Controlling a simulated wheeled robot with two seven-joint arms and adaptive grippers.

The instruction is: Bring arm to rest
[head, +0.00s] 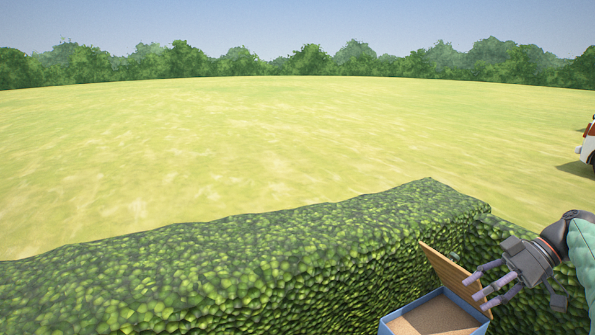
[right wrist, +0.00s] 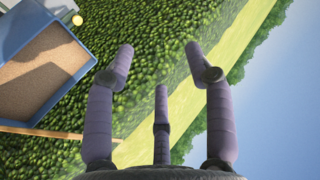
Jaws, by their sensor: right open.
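My right gripper (head: 490,289) is at the lower right of the head view, beside the raised wooden lid (head: 452,277) of a blue box (head: 404,312). Its fingers are spread and nothing is between them. In the right wrist view the open fingers (right wrist: 160,75) point out over the hedge, and the blue box (right wrist: 84,98) shows at the left. The box holds a flat, sandy-brown fill. My left gripper is not in view.
A green hedge (head: 230,262) runs across the front and turns a corner behind the box. Beyond it is an open grass field (head: 270,140) with trees at the far edge. Part of a red and white vehicle (head: 589,148) shows at the right edge.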

